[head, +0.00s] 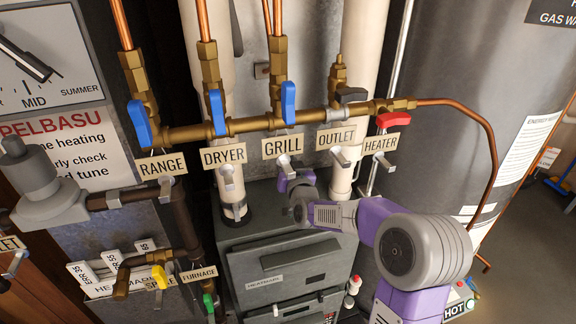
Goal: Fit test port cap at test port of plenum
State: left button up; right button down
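My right arm reaches in from the lower right across the dark grey furnace cabinet (285,250). Its wrist end and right gripper (290,182) are small and partly hidden near the cabinet's top, just below the GRILL tag. I cannot make out the fingers or whether they hold anything. I cannot pick out the test port cap or the test port for certain. Small white and red fittings (353,285) sit at the cabinet's right side, and I cannot tell what they are. My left gripper is not in view.
A brass gas manifold (250,126) with blue, black and red valve handles crosses above. Pale vertical pipes (360,60) stand behind it. A copper tube (485,135) curves down before the grey tank at right. Yellow (170,272) and green valves are lower left.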

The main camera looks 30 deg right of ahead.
jog(key=shift+b, duration=0.95)
dwell(1.4)
jog(key=shift+x, duration=1.3)
jog(key=c, duration=0.9)
grip_release()
jog(key=shift+o, duration=0.2)
jog(key=v, duration=0.7)
jog(key=shift+s, duration=0.3)
